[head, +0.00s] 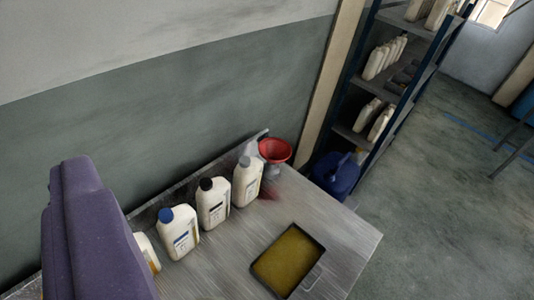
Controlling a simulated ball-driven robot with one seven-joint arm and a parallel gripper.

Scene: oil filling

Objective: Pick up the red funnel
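The red funnel (275,149) is at the far corner of the metal table (215,268), near the wall, in the head view. Its wide mouth faces up. Something greyish shows just below its rim, and I cannot tell whether it is the funnel's spout or a support. A reddish patch shows on the table in front of it. No gripper fingers can be made out. A large purple shape at the lower left may be part of my arm, well apart from the funnel.
White bottles (213,203) stand in a row along the wall, left of the funnel. A tray of yellowish oil (289,260) lies near the table's right edge. A blue container (335,174) stands beyond the table, by a shelf (350,134). Open floor (435,200) is at right.

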